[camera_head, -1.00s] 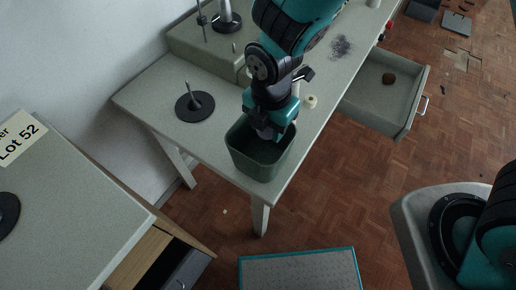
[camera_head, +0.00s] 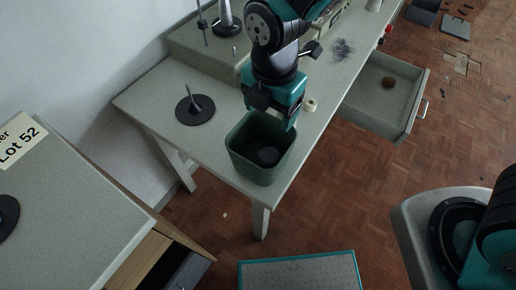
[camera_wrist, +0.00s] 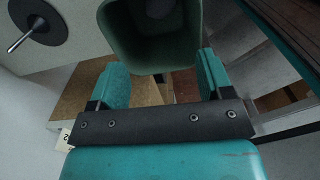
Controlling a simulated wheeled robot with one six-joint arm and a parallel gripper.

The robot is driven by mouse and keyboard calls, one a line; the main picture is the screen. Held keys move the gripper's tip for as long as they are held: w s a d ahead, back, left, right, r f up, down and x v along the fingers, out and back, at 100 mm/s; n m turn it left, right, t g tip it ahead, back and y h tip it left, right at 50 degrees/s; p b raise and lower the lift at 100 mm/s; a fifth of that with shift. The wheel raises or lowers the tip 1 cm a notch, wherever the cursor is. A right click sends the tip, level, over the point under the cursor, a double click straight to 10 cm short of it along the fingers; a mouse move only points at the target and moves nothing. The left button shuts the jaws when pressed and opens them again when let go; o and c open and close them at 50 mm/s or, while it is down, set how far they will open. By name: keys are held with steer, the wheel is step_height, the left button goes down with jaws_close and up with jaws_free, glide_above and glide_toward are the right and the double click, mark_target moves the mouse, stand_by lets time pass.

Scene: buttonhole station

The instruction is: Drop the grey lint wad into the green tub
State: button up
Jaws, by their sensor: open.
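The green tub (camera_head: 252,170) stands upright at the near corner of the long table. A dark grey rounded lump, which looks like the lint wad (camera_head: 268,157), lies inside on the tub's floor. My gripper (camera_head: 269,112) is above the tub's far rim, open, with nothing between its fingers. In the wrist view my open gripper (camera_wrist: 161,72) frames the near part of the tub (camera_wrist: 187,35), and the gap between the fingers is empty. A greyish round shape shows faintly inside the tub at the top edge there.
A black disc with a peg (camera_head: 195,109) stands left of the tub on the table. A small cream spool (camera_head: 310,105) stands right of it. An open drawer (camera_head: 385,112) holding a brown lump (camera_head: 389,82) juts out at the right. A grey machine base (camera_head: 205,62) stands behind.

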step_height(320, 180, up, 11)
stand_by(0.6)
steer(key=s+d+r+m+y, duration=0.4)
steer(key=s+d+m, duration=0.5)
steer(key=m, duration=1.2)
steer(key=shift+s+d, duration=0.35)
steer(key=shift+s, duration=0.25)
steer(key=shift+d, duration=0.15)
